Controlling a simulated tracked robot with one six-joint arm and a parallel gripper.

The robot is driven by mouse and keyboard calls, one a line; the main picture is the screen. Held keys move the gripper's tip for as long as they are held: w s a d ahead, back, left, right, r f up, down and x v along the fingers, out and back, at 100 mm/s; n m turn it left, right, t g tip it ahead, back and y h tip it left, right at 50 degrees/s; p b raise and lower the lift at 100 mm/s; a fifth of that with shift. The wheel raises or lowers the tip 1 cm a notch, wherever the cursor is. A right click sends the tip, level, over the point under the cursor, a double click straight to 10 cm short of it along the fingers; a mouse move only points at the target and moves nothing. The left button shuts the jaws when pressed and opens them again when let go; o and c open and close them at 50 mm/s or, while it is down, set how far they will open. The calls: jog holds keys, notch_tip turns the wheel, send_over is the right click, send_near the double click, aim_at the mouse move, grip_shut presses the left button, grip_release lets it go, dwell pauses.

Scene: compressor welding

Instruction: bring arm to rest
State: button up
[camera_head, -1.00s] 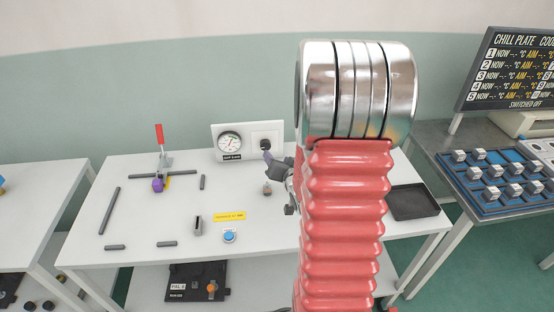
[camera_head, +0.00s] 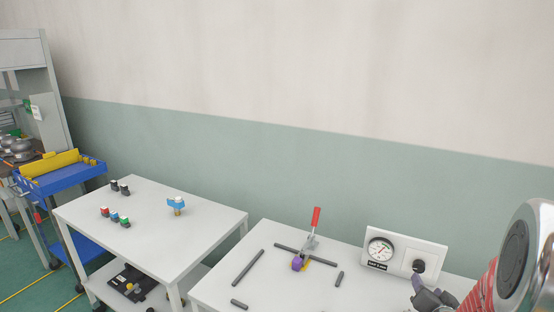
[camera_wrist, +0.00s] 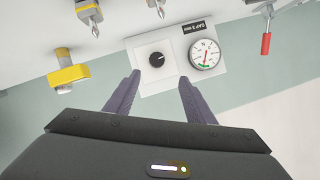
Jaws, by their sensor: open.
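My arm shows at the right edge of the head view as a metal joint and a red ribbed sleeve. My gripper (camera_head: 432,297) is at the lower right of that view, in front of the gauge panel. In the wrist view my gripper (camera_wrist: 160,98) has its two dark fingers apart, with nothing between them. The white gauge panel (camera_wrist: 183,80) with a dial and a black knob lies beyond the fingertips. It also stands at the back of the white table in the head view (camera_head: 404,247).
A red-handled clamp (camera_head: 311,237) with a purple part stands on the white table (camera_head: 225,285) among dark bars. A second white table (camera_head: 150,225) at left holds small coloured parts and a blue-topped piece (camera_head: 177,203). A blue cart (camera_head: 62,175) stands far left.

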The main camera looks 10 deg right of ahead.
jog(key=s+a+r+n+g+y, duration=0.1)
jog(key=s+a+r+n+g, duration=0.1)
jog(key=a+r, duration=0.45)
jog(key=s+a+r+n+g+y, duration=0.1)
jog(key=s+a+r+n+g, duration=0.15)
jog(key=a, duration=0.65)
jog(key=s+a+r+n+g+y, duration=0.1)
jog(key=s+a+r+n, duration=0.1)
jog(key=s+a, duration=0.6)
jog(key=s+a+r+n+g+y, duration=0.1)
jog(key=s+a+r+n+y, duration=0.1)
jog(key=s+a, duration=0.5)
jog(key=shift+s+a+r+n+g, duration=0.35)
jog(key=shift+s+a+r+n, duration=0.1)
jog(key=shift+n, duration=0.2)
